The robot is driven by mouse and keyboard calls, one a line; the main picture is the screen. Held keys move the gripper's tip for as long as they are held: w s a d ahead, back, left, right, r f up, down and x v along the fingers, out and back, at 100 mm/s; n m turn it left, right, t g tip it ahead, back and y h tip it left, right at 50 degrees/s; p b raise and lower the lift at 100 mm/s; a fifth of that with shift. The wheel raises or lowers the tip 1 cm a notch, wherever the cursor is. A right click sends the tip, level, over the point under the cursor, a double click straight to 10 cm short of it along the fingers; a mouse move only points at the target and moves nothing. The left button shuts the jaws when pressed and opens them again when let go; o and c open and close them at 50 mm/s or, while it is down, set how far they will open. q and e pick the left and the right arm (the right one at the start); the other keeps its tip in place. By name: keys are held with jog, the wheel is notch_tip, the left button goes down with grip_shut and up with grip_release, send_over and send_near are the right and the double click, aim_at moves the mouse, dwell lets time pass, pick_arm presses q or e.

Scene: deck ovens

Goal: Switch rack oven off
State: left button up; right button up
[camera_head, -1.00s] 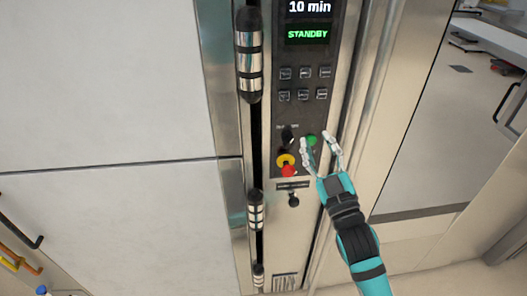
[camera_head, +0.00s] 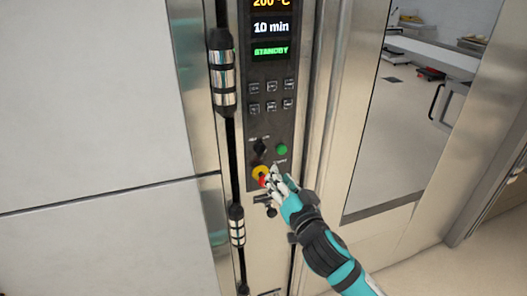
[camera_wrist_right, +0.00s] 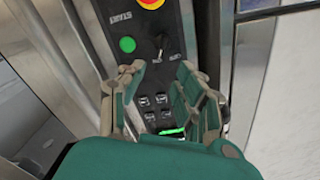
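The rack oven's control panel (camera_head: 270,118) is in the middle of the head view. Its display (camera_head: 271,28) reads 200 °C, 10 min and STANDBY. A black rotary switch (camera_head: 260,146) sits left of the green button (camera_head: 282,149). In the wrist view the switch (camera_wrist_right: 160,43) is beside the green button (camera_wrist_right: 127,44), marked START. Below them in the head view is a red button on a yellow ring (camera_head: 259,171), partly covered by my right fingers. My right gripper (camera_head: 273,177) is in front of it; in the wrist view its fingers (camera_wrist_right: 162,68) are apart and empty. My left gripper is not in view.
Black-and-metal door hinges (camera_head: 223,75) run along the panel's left side, next to the large pale oven wall (camera_head: 90,100). A metal frame (camera_head: 345,90) stands right of the panel. Open floor (camera_head: 395,130) shows beyond it.

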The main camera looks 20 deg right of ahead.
aim_at(264, 153)
jog(key=w, duration=0.3)
jog(key=w+p, duration=0.1)
jog(key=w, duration=0.2)
jog(key=w+p, duration=0.1)
jog(key=w, duration=0.3)
jog(key=shift+w+a+r, duration=0.1)
jog(key=shift+a, duration=0.15)
jog(key=shift+w+a, duration=0.1)
jog(key=shift+w, duration=0.6)
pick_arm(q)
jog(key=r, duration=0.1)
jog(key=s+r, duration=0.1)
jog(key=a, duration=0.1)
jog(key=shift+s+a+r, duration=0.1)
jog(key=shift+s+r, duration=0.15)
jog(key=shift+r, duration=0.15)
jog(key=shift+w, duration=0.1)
pick_arm(e)
jog(key=shift+c, duration=0.3)
grip_shut()
